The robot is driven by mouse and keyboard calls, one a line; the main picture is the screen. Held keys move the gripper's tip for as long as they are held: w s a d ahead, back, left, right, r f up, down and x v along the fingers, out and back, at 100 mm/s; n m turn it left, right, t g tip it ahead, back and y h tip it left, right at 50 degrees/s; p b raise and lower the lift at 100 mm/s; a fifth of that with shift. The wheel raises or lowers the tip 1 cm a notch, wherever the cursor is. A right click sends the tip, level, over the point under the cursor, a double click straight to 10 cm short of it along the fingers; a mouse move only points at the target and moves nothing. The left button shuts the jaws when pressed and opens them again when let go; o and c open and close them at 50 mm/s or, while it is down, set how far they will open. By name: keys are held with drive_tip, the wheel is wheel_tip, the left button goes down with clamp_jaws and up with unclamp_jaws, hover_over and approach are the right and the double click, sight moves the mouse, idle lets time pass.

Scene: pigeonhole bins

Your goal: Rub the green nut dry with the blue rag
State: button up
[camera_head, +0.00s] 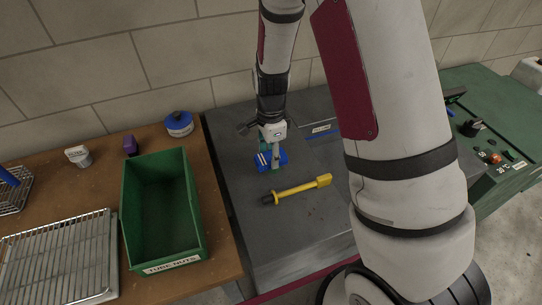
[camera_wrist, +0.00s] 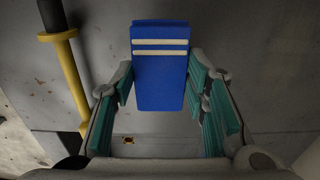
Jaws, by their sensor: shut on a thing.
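The blue rag (camera_head: 262,161) is a folded block above the dark grey metal top. In the wrist view the blue rag (camera_wrist: 160,80) shows two cream stripes near its far end. My gripper (camera_head: 271,156) is shut on it, with a teal-padded finger at each side in the wrist view (camera_wrist: 161,88). I cannot make out the green nut in either view. Whether the rag touches anything beneath it, I cannot tell.
A yellow tool with a black end (camera_head: 297,190) lies close by on the metal top (camera_head: 300,228). At left, a green bin labelled tube nuts (camera_head: 197,205), a wire rack (camera_head: 60,262) and a blue-topped container (camera_head: 179,122) stand on the wooden bench. A green machine (camera_head: 495,185) is at right.

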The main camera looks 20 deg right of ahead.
drive_tip(key=shift+a, duration=0.15)
drive_tip(key=shift+a, duration=0.65)
drive_tip(key=shift+d, duration=0.15)
drive_tip(key=shift+d+f, duration=0.1)
drive_tip(key=shift+d, duration=0.6)
drive_tip(key=shift+r+p, duration=1.75)
drive_tip(key=shift+r, duration=1.85)
